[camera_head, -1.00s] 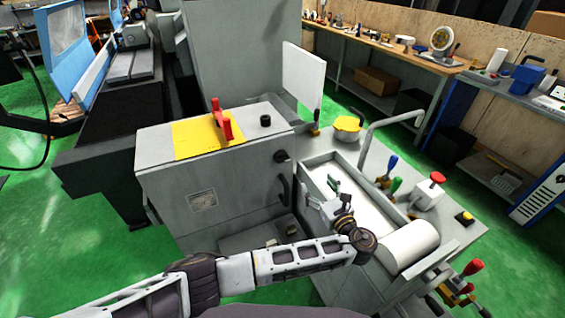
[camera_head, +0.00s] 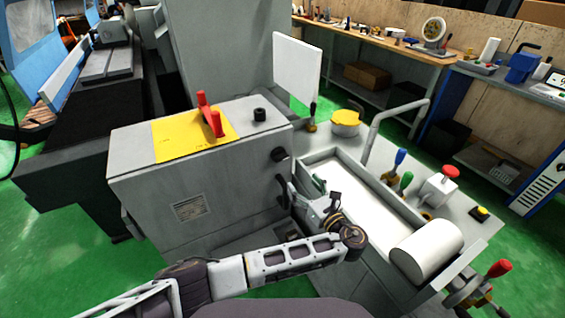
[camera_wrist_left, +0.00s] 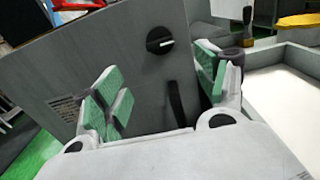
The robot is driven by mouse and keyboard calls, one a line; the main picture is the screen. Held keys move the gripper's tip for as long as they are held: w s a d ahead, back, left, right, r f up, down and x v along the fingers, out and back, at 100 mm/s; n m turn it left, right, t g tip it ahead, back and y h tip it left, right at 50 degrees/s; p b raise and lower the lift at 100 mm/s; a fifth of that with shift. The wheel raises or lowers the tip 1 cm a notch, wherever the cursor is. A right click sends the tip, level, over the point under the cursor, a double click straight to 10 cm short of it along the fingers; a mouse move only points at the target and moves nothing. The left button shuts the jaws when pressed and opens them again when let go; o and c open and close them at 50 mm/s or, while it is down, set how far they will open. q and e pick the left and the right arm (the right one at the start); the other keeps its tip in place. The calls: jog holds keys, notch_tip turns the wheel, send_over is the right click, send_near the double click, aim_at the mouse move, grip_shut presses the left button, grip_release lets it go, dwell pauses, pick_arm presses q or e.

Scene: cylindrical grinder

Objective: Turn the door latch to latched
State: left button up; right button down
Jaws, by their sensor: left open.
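The door latch (camera_head: 279,154) is a small black round knob on the side face of the grey cabinet (camera_head: 240,185), near its top edge. In the left wrist view the latch (camera_wrist_left: 160,41) shows a white mark on its face, pointing roughly sideways to the right. A black vertical door handle (camera_head: 283,191) sits below it, also seen in the wrist view (camera_wrist_left: 176,104). My left gripper (camera_head: 318,190) is open and empty, beside the handle and below the latch. In the wrist view its green-padded fingers (camera_wrist_left: 162,84) are apart, with the latch beyond them. My right gripper is not visible.
A red switch (camera_head: 210,115) on a yellow plate tops the cabinet. A white tray (camera_head: 410,210) with a raised rim lies right of my gripper.

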pick_arm(q)
send_near(283, 160)
jog(key=shift+x, duration=1.7)
jog(key=x, duration=0.5)
jog(key=shift+w+a+r, duration=0.1)
jog(key=shift+a+r, duration=0.05)
jog(key=shift+w, duration=0.15)
jog(key=shift+c, duration=0.4)
jog(key=c, duration=1)
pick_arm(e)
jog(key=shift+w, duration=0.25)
